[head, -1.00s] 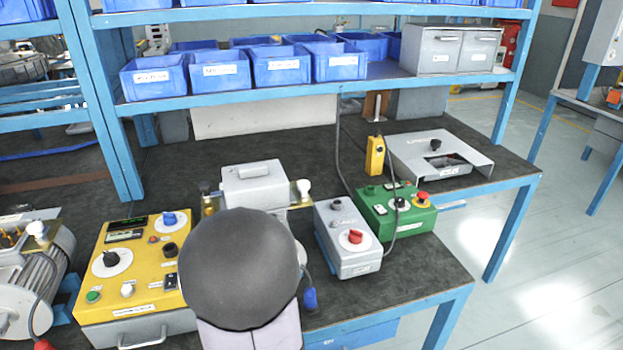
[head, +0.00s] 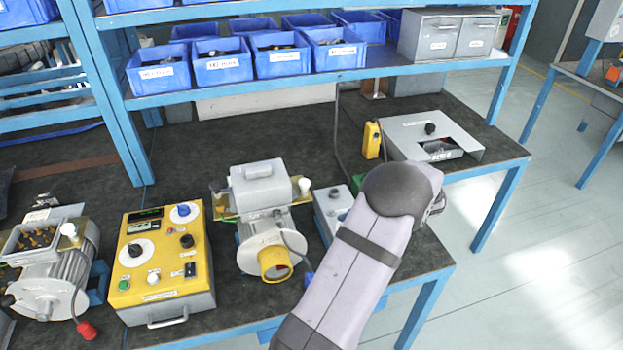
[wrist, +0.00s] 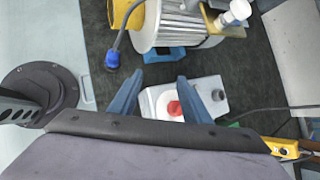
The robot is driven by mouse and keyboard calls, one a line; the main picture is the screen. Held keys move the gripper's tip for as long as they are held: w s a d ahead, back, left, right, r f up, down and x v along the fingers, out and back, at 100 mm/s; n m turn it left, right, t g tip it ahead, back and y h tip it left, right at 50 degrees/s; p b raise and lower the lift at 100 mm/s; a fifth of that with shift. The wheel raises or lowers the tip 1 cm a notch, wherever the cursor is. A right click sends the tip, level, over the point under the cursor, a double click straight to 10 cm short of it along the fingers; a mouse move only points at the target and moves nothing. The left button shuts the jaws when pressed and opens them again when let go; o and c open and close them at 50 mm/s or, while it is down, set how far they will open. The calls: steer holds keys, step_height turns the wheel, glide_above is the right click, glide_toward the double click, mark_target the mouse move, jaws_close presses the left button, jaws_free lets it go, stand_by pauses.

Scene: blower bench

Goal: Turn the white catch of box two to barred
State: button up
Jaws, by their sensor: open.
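A white catch (head: 304,185) stands at the right side of the grey-lidded box (head: 262,186) on the middle motor. In the wrist view a white catch (wrist: 238,12) shows at the top right, beside the ribbed motor. Another white catch (head: 69,230) is on the open terminal box of the left motor. I cannot read which one is box two. My gripper (wrist: 160,76) is open and empty, its blue fingers over the small grey box with a red knob (wrist: 174,108), apart from the catch. In the head view my arm hides the gripper.
A yellow control box (head: 160,258) stands left of the middle motor. The small grey box (head: 329,205) and a green box are partly behind my arm. A blue plug (wrist: 112,60) hangs on a cable. Blue bins (head: 283,62) line the shelf above. Bare bench lies behind the motors.

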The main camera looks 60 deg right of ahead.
mark_target(306, 182)
steer(key=w+d+r+m+t, duration=0.1)
steer(key=w+r+m+t, duration=0.15)
steer(key=r, duration=0.35)
steer(key=w+d+r+m+t, duration=0.2)
steer(key=w+r+m, duration=0.15)
steer(key=r, duration=0.25)
steer(key=shift+a+p+x, duration=0.2)
steer(key=shift+p+x, duration=1.05)
steer(key=shift+x, duration=1.5)
steer(key=shift+w+f, duration=0.35)
steer(key=shift+w, duration=0.2)
steer(key=shift+c, duration=0.6)
steer(key=c, duration=0.9)
